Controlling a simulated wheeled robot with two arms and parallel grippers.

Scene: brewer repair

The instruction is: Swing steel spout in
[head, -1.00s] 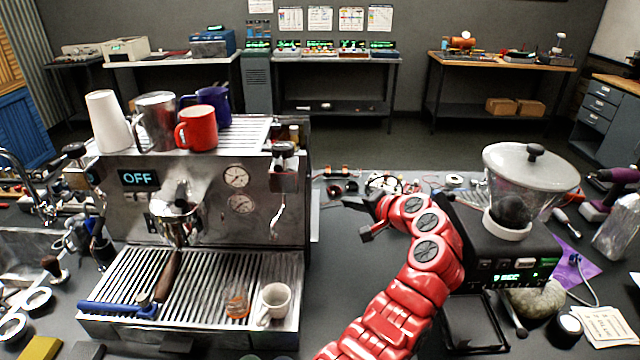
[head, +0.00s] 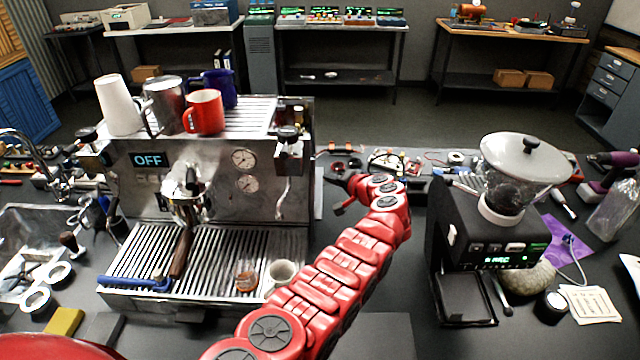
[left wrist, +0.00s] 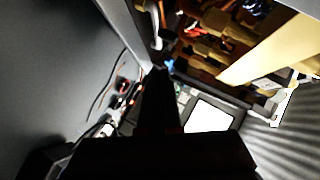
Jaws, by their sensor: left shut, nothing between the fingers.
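The steel espresso machine (head: 225,205) stands left of centre. A thin steel spout (head: 283,198) hangs down at its right front, below a black-topped knob, above the drip tray (head: 155,305). A curved steel tap (head: 50,170) also stands at the far left, by the sink. My left gripper (head: 337,190) is just right of the machine, apart from the thin spout, its dark fingers pointing left. It is shut and empty. In the left wrist view its dark fingers (left wrist: 158,100) are together. My right gripper is not in view.
Mugs, including a red one (head: 204,112), stand on the machine's top. A black grinder (head: 490,225) stands to the right. Parts lie on the counter behind my gripper.

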